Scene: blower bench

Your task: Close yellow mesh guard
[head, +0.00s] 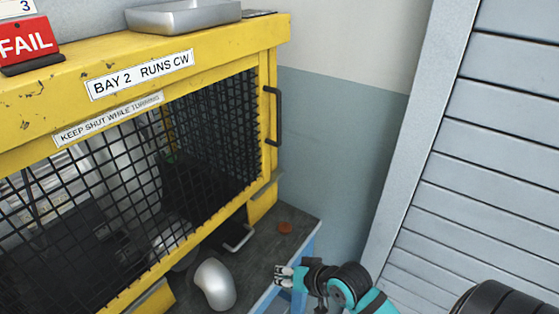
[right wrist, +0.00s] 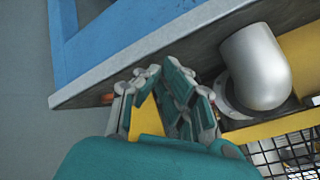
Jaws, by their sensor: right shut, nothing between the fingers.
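The yellow mesh guard (head: 258,110) is a yellow frame with black mesh on the front of the yellow housing. It bears the label "KEEP SHUT WHILE TURNING". A dark bar handle (head: 277,116) stands at its right side. I cannot tell whether the guard sits flush or slightly ajar. My right gripper (head: 279,272) is below and apart from the handle, by the bench's front edge. It is shut and empty, and its fingers show in the right wrist view (right wrist: 152,78). A corner of black mesh (right wrist: 290,155) shows there too. My left gripper is not in view.
A silver pipe elbow (head: 214,284) stands at the bench front, left of my right gripper. A small orange-red disc (head: 285,228) and a light bar handle (head: 240,238) are near the bench (head: 302,219). A metal tray (head: 185,16) rests on the housing. A grey slatted panel (head: 490,150) stands right.

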